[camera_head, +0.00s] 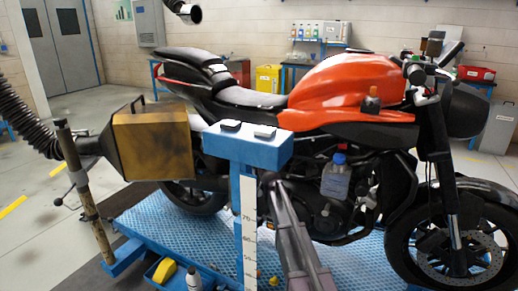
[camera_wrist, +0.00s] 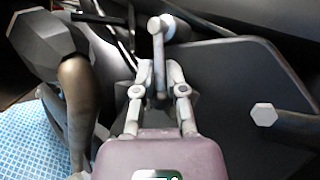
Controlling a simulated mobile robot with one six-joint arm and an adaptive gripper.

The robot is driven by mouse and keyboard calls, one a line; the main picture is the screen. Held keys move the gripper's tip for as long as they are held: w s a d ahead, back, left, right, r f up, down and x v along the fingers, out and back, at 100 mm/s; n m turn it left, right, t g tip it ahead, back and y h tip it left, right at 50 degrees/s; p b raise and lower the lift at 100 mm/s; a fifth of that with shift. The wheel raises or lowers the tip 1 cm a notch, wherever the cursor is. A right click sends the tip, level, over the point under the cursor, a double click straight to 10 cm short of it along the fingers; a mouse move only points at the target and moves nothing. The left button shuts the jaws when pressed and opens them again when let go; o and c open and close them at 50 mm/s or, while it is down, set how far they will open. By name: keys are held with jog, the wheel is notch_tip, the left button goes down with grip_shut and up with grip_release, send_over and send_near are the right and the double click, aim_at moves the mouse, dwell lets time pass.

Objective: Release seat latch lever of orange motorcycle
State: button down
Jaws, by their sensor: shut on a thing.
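The orange motorcycle (camera_head: 345,85) stands on a blue platform, with its black seat (camera_head: 250,98) behind the orange tank. In the wrist view, a grey metal lever (camera_wrist: 157,52) with a rounded head stands out from the dark side of the bike. My gripper (camera_wrist: 158,78) has its two fingers on either side of the lever's shaft and is shut on it. In the head view my arm reaches up to the bike's side below the seat, and the gripper's end is hard to make out there beside the blue stand.
A blue stand (camera_head: 243,150) with a ruler post stands in front of the bike. A yellow-brown box (camera_head: 152,145) with a hose is at left. A bottle with a blue cap (camera_head: 336,178) is by the engine. In the wrist view a bolt-headed peg (camera_wrist: 264,114) sticks out at right.

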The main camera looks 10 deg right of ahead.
jog(key=shift+w+a+m, duration=0.1)
jog(key=shift+w+m, duration=0.1)
jog(key=shift+m, duration=0.1)
dwell(0.4)
jog(key=c, duration=0.7)
grip_release()
jog(key=shift+s, duration=0.1)
